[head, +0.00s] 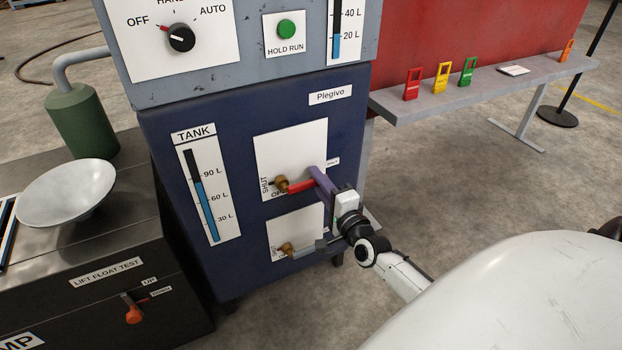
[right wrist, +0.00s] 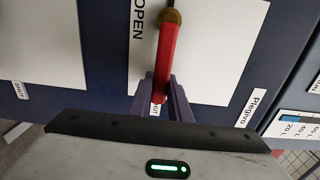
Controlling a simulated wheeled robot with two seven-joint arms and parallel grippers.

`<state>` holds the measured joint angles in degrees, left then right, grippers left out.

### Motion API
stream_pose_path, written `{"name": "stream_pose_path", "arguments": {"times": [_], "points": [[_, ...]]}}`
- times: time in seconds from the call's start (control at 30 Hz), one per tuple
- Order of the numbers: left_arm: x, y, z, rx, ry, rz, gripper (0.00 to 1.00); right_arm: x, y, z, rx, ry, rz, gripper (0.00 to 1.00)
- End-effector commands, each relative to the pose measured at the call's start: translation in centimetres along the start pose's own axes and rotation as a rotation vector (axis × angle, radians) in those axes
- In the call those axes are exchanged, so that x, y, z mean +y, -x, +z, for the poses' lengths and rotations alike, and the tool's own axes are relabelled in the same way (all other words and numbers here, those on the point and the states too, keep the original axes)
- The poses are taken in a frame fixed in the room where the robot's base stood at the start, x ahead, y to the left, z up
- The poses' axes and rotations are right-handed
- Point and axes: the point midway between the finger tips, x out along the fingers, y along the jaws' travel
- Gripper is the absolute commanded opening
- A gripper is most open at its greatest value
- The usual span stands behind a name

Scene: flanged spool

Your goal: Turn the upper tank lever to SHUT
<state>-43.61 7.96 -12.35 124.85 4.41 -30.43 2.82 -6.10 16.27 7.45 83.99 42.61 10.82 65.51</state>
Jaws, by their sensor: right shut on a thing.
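The upper tank lever (head: 300,185) is a red handle on a brass pivot (head: 281,183), on the upper white plate of the blue cabinet. It points right, roughly level in the head view. My right gripper (head: 318,178) has purple fingers shut on the handle's outer end. The right wrist view shows the red lever (right wrist: 168,58) running in between the fingers (right wrist: 160,100). An OPEN label (right wrist: 138,20) lies beside it, below the lever in the head view. A small label (right wrist: 157,110) ending in "UT" shows between the fingers, partly hidden. My left gripper is not in view.
A lower lever (head: 303,253), grey-blue with a brass pivot, sits on the plate below, close to my right wrist. The tank gauge (head: 207,197) is at left. A grey bench (head: 440,105) with coloured tags stands at back right. Floor right of the cabinet is open.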

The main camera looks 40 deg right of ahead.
Motion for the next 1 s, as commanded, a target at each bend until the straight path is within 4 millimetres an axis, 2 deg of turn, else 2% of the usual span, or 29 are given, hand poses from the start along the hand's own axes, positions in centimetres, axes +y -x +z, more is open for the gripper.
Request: {"name": "stream_pose_path", "arguments": {"times": [0.23,0.27,0.37,0.73,0.87,1.0], "points": [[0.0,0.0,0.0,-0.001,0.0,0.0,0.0,0.1,0.0,0.2,-0.002,-0.013,0.002,0.0],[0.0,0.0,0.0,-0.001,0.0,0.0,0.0,0.1,0.0,0.2,-0.002,-0.013,0.002,0.2],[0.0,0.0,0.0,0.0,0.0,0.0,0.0,0.1,0.0,0.2,-0.002,-0.01,0.002,0.36],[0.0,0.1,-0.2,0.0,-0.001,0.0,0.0,0.1,0.5,0.1,-0.001,-0.006,0.002,0.36],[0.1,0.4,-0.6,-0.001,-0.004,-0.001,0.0,0.0,2.5,0.1,-0.002,-0.005,0.006,0.36],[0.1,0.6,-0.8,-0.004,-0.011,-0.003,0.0,0.0,5.3,0.1,-0.002,-0.006,0.006,0.36]]}}
